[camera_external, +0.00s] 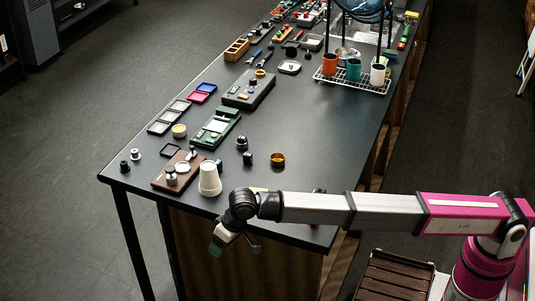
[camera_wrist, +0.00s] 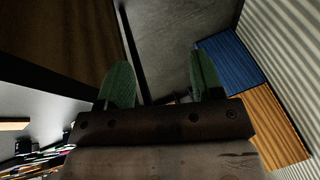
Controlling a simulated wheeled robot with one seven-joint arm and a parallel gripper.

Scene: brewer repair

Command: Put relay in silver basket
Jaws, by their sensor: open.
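I cannot tell for sure which of the small parts on the dark table (camera_external: 130,150) is the relay. A small dark block (camera_external: 249,159) and a dark round-topped part (camera_external: 242,144) stand near the table's near end. No clear silver basket shows; a silver wire rack (camera_external: 330,80) at the far right of the table holds several cups. My gripper (camera_external: 236,250) hangs at the table's near edge, apart from these parts. In the wrist view my gripper (camera_wrist: 162,68) has its two green fingers spread, with nothing between them.
A white cup (camera_external: 209,180) and a brown board (camera_external: 164,183) sit near my gripper. A brass ring (camera_external: 277,160) lies to their right. Green and dark devices (camera_external: 248,92) and small trays line the left side. The middle right of the tabletop is clear. A brown slatted crate (camera_external: 395,278) stands below.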

